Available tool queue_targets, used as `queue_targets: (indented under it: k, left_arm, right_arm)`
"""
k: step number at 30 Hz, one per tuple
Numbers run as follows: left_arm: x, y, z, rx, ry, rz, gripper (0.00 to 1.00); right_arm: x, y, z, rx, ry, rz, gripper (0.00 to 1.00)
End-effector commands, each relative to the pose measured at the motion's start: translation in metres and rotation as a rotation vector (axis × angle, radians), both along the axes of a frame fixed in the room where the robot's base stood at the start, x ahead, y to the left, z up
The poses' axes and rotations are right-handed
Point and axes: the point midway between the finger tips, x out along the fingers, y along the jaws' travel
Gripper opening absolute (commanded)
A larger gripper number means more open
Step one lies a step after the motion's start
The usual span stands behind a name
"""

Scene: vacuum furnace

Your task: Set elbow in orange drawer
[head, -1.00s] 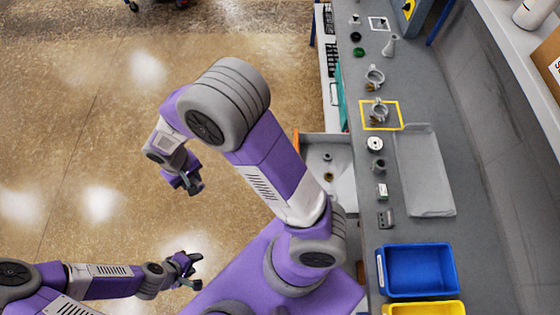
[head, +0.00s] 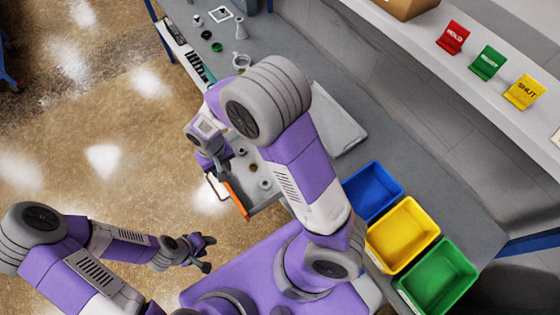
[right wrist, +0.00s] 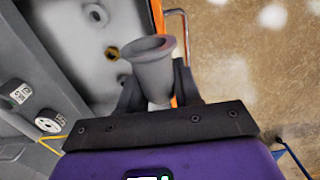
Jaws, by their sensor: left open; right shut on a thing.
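The orange drawer (head: 234,201) is pulled out from the bench, and its orange front edge also shows in the right wrist view (right wrist: 158,18). My right gripper (head: 218,168) is at the drawer's front edge in the head view. In the right wrist view it is shut on the elbow (right wrist: 152,70), a grey piece with a flared round mouth. Its bend is hidden between the fingers. The elbow appears over or beside the drawer's front edge; its height is hard to tell. My left gripper (head: 207,253) is open and empty above the floor, left of my base.
Inside the drawer lie a brass nut (right wrist: 111,53) and a grey ring (right wrist: 95,15). Blue (head: 372,190), yellow (head: 402,234) and green (head: 438,278) bins stand at the right. A grey tray (head: 340,128) and small fittings occupy the bench.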

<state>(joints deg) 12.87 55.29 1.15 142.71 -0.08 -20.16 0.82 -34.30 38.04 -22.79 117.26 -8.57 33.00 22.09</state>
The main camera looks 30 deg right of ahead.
Motion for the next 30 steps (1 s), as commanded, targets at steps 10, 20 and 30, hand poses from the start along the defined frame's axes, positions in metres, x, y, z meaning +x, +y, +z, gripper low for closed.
queue_targets:
  k: [10,20,30]
  left_arm:
    - [0.000,0.000,0.040,0.000,-0.001,0.001,0.43]
    - [0.000,0.000,0.029,0.000,-0.001,0.000,0.43]
    - [0.000,0.000,0.024,0.000,-0.001,0.000,0.43]
  right_arm:
    - [-0.003,-0.041,-0.033,-0.009,-0.001,0.017,0.00]
    - [-0.003,-0.049,-0.093,-0.017,-0.006,0.019,0.00]
    - [-0.003,-0.048,-0.126,-0.016,-0.006,0.021,0.00]
